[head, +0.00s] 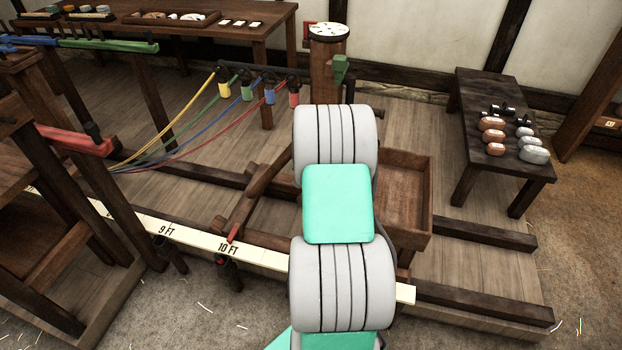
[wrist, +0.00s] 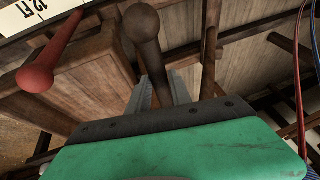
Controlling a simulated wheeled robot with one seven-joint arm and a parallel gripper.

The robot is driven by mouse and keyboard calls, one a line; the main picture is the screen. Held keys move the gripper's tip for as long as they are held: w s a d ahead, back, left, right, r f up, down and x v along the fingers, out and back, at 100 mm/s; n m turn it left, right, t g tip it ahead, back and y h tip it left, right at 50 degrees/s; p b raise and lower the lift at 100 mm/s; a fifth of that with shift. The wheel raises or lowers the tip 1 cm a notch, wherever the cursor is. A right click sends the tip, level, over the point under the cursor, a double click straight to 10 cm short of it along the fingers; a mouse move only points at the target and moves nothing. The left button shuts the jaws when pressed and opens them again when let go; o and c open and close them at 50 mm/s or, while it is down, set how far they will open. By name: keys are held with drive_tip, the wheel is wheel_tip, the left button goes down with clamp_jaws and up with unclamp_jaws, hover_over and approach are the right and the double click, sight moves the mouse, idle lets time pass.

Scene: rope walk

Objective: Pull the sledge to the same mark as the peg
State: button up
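The wooden sledge (head: 420,215), a brown tray on a frame, stands on dark rails, partly hidden by my arm. A small red pointer or peg (head: 233,232) shows at the 10 FT mark of the white measuring board (head: 190,238). In the wrist view a red rounded rod (wrist: 52,52) stands out near the 12 FT mark; I cannot tell whether it is the peg. My gripper (wrist: 160,88) has its grey fingers either side of a dark round-ended wooden handle (wrist: 143,25); whether they press on it is unclear. In the head view my arm hides the gripper.
Yellow, green, blue and red ropes run to hooks by a wooden post (head: 325,75). A low dark table (head: 485,150) with several weights stands at right. A wooden rack (head: 50,220) stands at left. A back table (head: 240,28) holds trays.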

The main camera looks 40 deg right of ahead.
drive_tip(key=o, duration=0.4)
drive_tip(key=shift+w, duration=0.1)
drive_tip(key=shift+r, duration=0.1)
drive_tip(key=v, duration=0.7)
drive_tip(key=shift+r, duration=0.3)
